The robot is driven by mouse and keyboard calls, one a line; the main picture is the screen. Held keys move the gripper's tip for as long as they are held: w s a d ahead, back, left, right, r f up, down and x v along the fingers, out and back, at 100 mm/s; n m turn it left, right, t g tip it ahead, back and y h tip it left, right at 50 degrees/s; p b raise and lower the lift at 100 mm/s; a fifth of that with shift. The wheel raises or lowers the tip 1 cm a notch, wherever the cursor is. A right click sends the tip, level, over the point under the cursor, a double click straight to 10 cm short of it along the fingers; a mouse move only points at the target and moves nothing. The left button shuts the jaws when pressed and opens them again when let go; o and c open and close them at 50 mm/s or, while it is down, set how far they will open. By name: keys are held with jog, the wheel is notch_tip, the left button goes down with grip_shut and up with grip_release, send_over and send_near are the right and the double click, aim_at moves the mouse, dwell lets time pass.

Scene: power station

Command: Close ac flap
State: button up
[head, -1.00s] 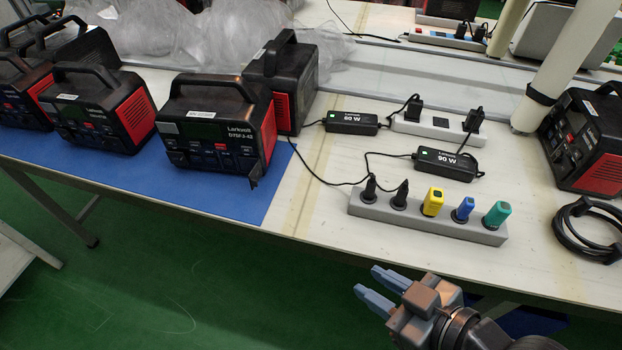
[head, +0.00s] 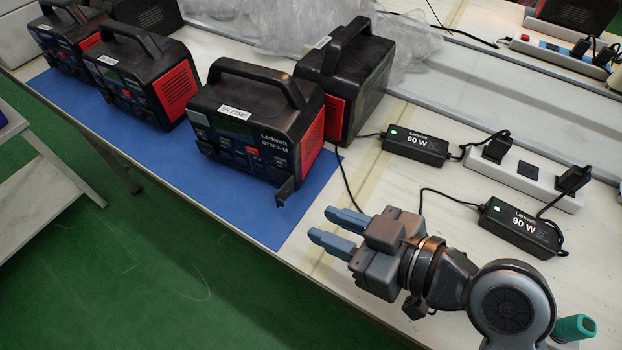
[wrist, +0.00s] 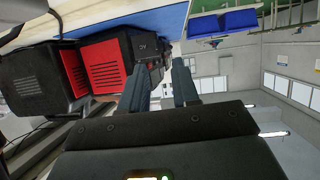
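The nearest black power station (head: 236,112), labelled Larkvolt, stands on the blue mat with its handle up. Its small dark AC flap (head: 286,191) sticks out from the lower right of the front face, standing open. My gripper (head: 321,223) is right of the flap and apart from it, fingers pointing left toward it. The gripper is open and empty, with a gap between the blue-grey fingers. In the wrist view, the station's red side and dark front with an AC marking (wrist: 139,48) lie beside the left finger; the flap is hard to make out there.
Another black and red unit (head: 360,85) stands close behind the station. More stations (head: 140,80) line the blue mat (head: 250,226) to the left. Cabled 60 W (head: 415,147) and 90 W (head: 521,228) adapters and a power strip (head: 530,178) lie right. Green floor is open in front.

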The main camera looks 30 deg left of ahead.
aim_at(283, 204)
jog(key=shift+w+a, duration=0.15)
jog(key=shift+w, duration=0.15)
jog(key=shift+w+a+f, duration=0.1)
jog(key=shift+w+a, duration=0.05)
jog(key=shift+a, duration=0.15)
jog(key=shift+x, duration=3.5)
grip_shut()
